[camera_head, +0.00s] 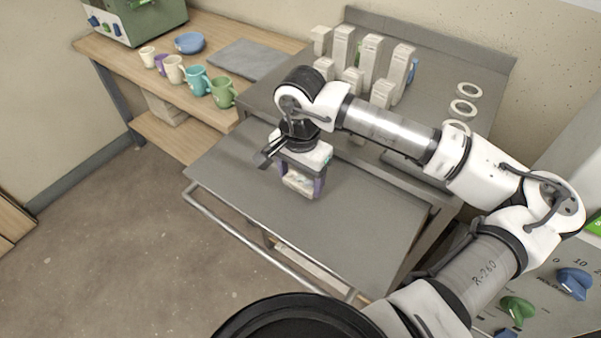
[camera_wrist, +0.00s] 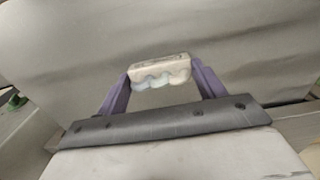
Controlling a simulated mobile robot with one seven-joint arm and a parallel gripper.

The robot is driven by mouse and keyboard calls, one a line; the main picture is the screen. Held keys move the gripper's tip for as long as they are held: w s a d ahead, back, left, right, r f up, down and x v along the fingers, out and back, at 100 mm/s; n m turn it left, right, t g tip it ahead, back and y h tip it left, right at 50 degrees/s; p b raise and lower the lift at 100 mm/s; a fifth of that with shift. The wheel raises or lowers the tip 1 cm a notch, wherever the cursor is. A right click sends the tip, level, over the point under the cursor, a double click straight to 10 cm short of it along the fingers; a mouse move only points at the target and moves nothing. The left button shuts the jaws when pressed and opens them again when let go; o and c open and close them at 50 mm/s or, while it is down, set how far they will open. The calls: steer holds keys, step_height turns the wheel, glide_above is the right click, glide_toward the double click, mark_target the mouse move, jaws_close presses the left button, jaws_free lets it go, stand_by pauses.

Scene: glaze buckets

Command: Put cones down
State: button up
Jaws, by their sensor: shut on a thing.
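My gripper (camera_head: 300,187) points down over the grey metal worktop in front of the shelf, its two purple fingers closed on a small cream block. This block, which I take to be the cones (camera_head: 298,182), sits between the fingertips. In the wrist view the cones (camera_wrist: 158,68) show as a pale speckled bar with a scalloped edge of bluish and cream bumps, a purple finger at each end. I cannot tell whether the block touches the worktop (camera_head: 370,215) or hangs just above it.
Several cream upright posts and blocks (camera_head: 371,58) stand on the raised shelf behind, with white rings (camera_head: 463,109) to their right. A wooden bench at left holds several mugs (camera_head: 196,80), a blue bowl (camera_head: 189,42) and a grey slab (camera_head: 247,59). The worktop around my gripper is clear.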

mark_target(301, 172)
steer(key=shift+f, duration=0.15)
steer(key=o, duration=1)
step_height(301, 172, up, 12)
steer(key=shift+r+b, duration=0.2)
steer(key=shift+b, duration=0.85)
